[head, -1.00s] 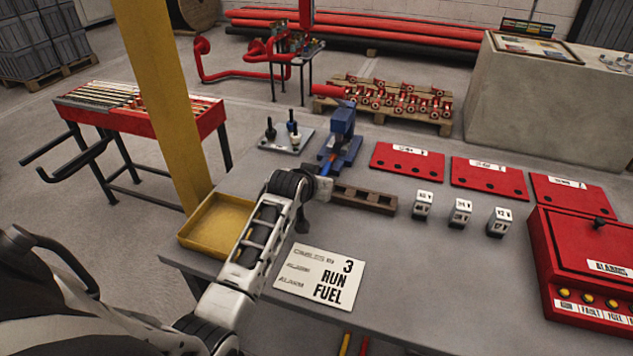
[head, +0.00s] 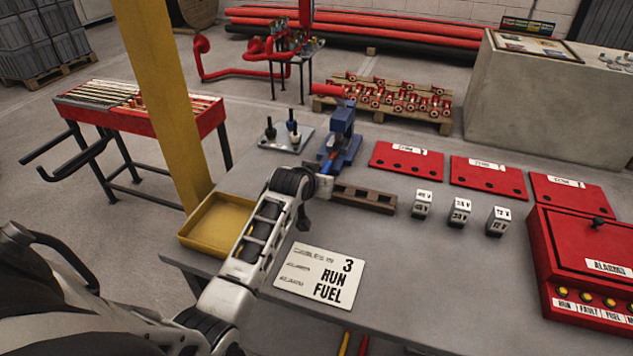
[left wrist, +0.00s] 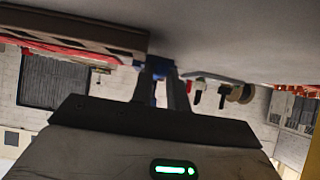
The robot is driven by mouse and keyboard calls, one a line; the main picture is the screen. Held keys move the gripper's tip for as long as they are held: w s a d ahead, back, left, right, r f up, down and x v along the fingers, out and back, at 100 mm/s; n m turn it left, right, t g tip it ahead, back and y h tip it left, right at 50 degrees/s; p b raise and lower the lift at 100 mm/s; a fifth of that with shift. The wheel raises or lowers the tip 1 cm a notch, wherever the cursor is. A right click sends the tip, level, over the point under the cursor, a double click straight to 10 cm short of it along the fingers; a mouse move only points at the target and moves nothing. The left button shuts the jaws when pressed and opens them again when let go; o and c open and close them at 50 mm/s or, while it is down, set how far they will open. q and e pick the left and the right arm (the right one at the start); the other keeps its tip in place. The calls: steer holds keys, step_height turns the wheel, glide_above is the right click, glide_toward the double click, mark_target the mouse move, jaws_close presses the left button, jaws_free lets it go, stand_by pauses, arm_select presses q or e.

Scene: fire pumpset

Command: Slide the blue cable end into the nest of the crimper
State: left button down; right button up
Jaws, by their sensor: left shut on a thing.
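The crimper (head: 343,130) is a blue bench press standing upright at the far side of the grey table. My left gripper (head: 325,174) is at its near side, low in front of it. The gripper is shut on the blue cable (head: 327,167), of which only a short bit shows in the head view. In the left wrist view my left fingers (left wrist: 162,88) are close together with a bit of blue between them. The nest is too small to make out, so I cannot tell whether the cable end is inside it. My right gripper is not in view.
A brown slotted block (head: 365,197) lies just right of my left gripper. A grey plate with dark posts (head: 286,138) stands left of the crimper. A yellow tray (head: 217,222), a white card (head: 320,273) and several red plates (head: 407,161) lie around.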

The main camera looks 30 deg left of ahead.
mark_target(326, 167)
arm_select(q)
steer(key=shift+w+a+b, duration=0.2)
steer(key=shift+w+b, duration=0.15)
steer(key=shift+w, duration=0.4)
steer(key=shift+w+a+b, duration=0.15)
steer(key=shift+w+b, duration=0.15)
steer(key=shift+w, duration=0.45)
steer(key=shift+w+a+b, duration=0.15)
steer(key=shift+w+b, duration=0.2)
steer(key=shift+w, duration=0.2)
steer(key=shift+w+a+b, duration=0.15)
steer(key=shift+w+b, duration=0.15)
steer(key=shift+w, duration=0.25)
steer(key=c, duration=1.3)
jaws_free()
steer(key=p+v, duration=0.1)
steer(key=v, duration=1.5)
steer(key=shift+p, duration=0.35)
steer(key=shift+d, duration=0.1)
